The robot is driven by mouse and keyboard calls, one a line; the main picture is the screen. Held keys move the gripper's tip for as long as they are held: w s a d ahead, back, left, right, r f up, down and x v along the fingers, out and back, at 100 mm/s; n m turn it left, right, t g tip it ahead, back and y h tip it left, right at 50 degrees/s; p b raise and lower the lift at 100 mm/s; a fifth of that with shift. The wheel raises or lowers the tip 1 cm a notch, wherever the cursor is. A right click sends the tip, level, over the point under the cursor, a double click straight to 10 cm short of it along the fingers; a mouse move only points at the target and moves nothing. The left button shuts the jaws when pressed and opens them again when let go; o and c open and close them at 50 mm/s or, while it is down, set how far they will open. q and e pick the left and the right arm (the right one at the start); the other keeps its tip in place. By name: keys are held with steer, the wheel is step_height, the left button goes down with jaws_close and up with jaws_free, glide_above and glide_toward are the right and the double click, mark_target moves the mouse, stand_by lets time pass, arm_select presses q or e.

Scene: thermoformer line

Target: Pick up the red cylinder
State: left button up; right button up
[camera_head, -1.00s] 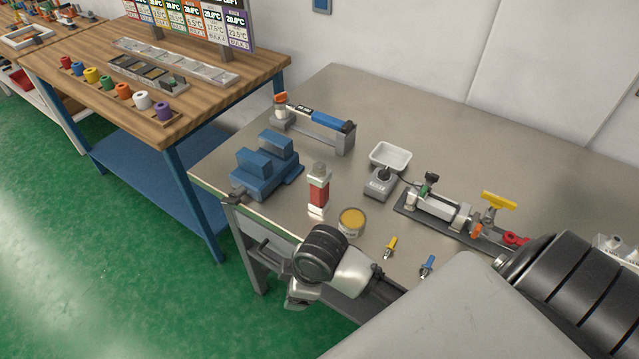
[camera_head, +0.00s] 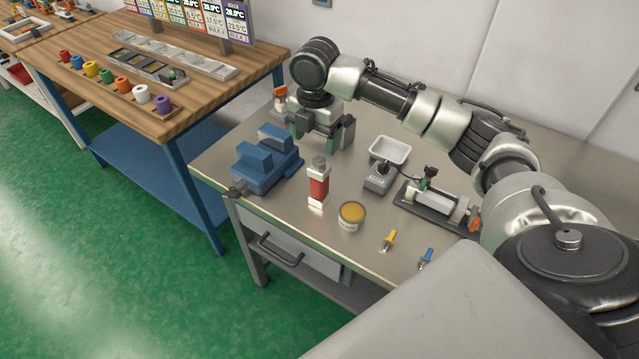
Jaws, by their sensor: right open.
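A red cylinder-like container (camera_head: 319,187) with a grey cap and a white base stands upright on the metal table, left of centre. A small red cylinder (camera_head: 65,57) also stands at the left end of a row of coloured ones on the wooden bench. I cannot tell which of them the task names. My right gripper (camera_head: 322,136) is open, pointing down over the back of the metal table. It is behind the red container and apart from it. My left gripper is not in view.
A blue vise (camera_head: 262,165) stands left of the red container, and a yellow-topped tin (camera_head: 351,216) stands at its front right. A small scale (camera_head: 380,177) with a white tray (camera_head: 389,150) and a clamp fixture (camera_head: 436,205) are further right. The table's front edge is close.

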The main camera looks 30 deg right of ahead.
mark_target(319, 160)
steer(key=shift+w+d+r, duration=0.1)
steer(key=shift+d+r, duration=0.4)
steer(key=shift+d, duration=0.05)
steer(key=shift+d+f, duration=0.1)
steer(key=shift+f, duration=0.15)
step_height(319, 160, down, 4)
steer(key=shift+f+p, duration=0.25)
steer(key=shift+p, duration=0.25)
steer(key=f+p, duration=0.1)
steer(key=f, duration=0.1)
steer(key=f+p, duration=0.1)
steer(key=f, duration=0.1)
steer(key=shift+a+f, duration=0.2)
steer(key=shift+f, duration=0.5)
steer(key=shift+r, duration=0.1)
jaws_close()
